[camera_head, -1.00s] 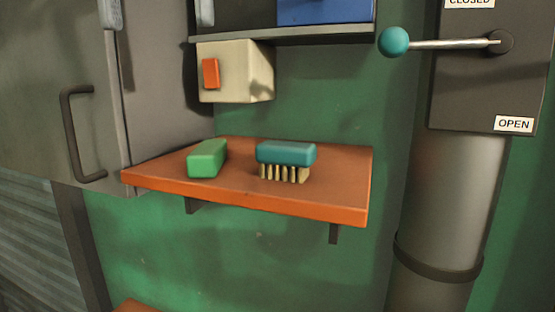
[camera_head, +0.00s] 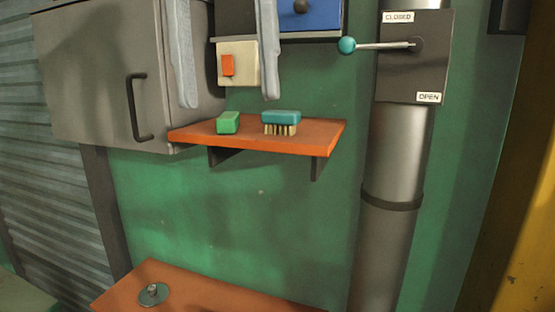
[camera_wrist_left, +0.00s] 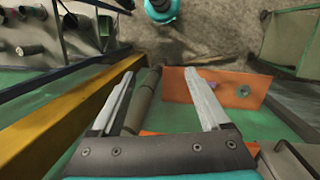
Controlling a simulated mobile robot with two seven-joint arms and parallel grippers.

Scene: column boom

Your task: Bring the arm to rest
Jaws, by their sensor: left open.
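My left gripper (camera_head: 229,101) hangs from the top of the head view, its two long grey fingers spread apart and pointing down. The fingers are in front of the cabinet and the cream box, overlapping them in the picture. Nothing shows between the fingertips in the left wrist view (camera_wrist_left: 160,73), where the jaws are wide open and empty. The rest of the left arm is outside the head view. My right gripper does not show.
An orange shelf (camera_head: 200,136) holds a green block (camera_head: 228,122) and a teal brush (camera_head: 281,117). A grey cabinet (camera_head: 80,70), cream box (camera_head: 243,52) and teal-knobbed lever (camera_head: 347,46) are nearby. A lower orange surface (camera_head: 215,295) bears a grey disc (camera_head: 153,295). Green wall below the shelf is clear.

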